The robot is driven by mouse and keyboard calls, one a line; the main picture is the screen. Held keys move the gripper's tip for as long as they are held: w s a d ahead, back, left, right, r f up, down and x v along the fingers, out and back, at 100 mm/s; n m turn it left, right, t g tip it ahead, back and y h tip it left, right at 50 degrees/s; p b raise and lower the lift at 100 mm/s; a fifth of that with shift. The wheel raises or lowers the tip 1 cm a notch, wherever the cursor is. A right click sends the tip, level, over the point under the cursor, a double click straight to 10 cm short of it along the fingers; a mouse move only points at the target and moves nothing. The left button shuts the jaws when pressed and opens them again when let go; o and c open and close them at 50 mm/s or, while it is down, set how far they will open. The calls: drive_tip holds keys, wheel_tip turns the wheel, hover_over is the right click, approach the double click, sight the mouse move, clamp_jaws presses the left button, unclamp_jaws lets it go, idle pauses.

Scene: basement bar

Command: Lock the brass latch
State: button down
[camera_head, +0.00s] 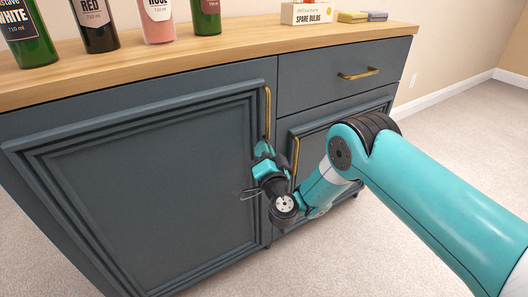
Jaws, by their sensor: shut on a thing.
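My gripper (264,150) is at the front of the dark blue-grey cabinet, at the seam between its two doors. Its jaws are shut at the lower end of the upright brass handle (267,108) on the large left door (150,185). The jaws and wrist cover the contact point and part of the seam below. A second upright brass handle (296,152) on the right door (335,122) shows just right of my gripper, apart from it. I cannot make out a separate brass latch; one may be hidden behind my gripper. Both doors look closed.
A closed drawer (345,75) with a horizontal brass handle (358,74) sits above the right door. Several bottles, a spare bulbs box (306,13) and small boxes stand on the wooden top (240,52). My arm crosses the right side. Carpet (440,120) is clear at right.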

drive_tip(key=shift+d, duration=0.1)
drive_tip(key=c, duration=1.2)
unclamp_jaws()
drive_tip(key=shift+o, duration=0.2)
drive_tip(key=shift+s+f, duration=0.1)
drive_tip(key=b+v, duration=1.7)
drive_tip(key=b, duration=0.2)
